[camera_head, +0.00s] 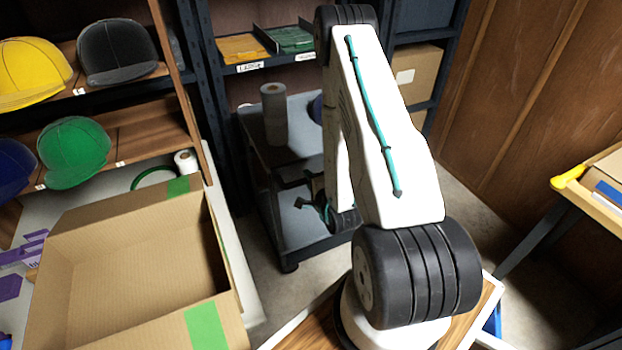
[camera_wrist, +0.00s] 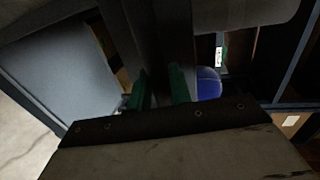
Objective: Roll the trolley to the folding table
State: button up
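The trolley (camera_head: 291,140) is a dark grey cart with an upper and a lower shelf, partly hidden behind my white arm in the head view. A pale roll (camera_head: 274,115) stands on its top. A blue round object beside it also shows in the wrist view (camera_wrist: 208,83). My gripper (camera_head: 318,205) is low at the trolley's near side, mostly hidden by my arm. In the wrist view, its green-padded fingers (camera_wrist: 160,88) are beside dark upright bars; the shadow hides whether they grip one. A table (camera_head: 590,195) at the right edge, likely the folding table, is only partly visible.
An open cardboard box (camera_head: 130,265) sits on a bench at left, below shelves of caps (camera_head: 75,150). Dark metal shelving (camera_head: 215,105) stands close behind the trolley. Bare floor (camera_head: 480,215) shows between the trolley and the right table, beside the wood wall (camera_head: 525,100).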

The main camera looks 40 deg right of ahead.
jog(key=o, duration=0.3)
jog(key=shift+v, duration=3.95)
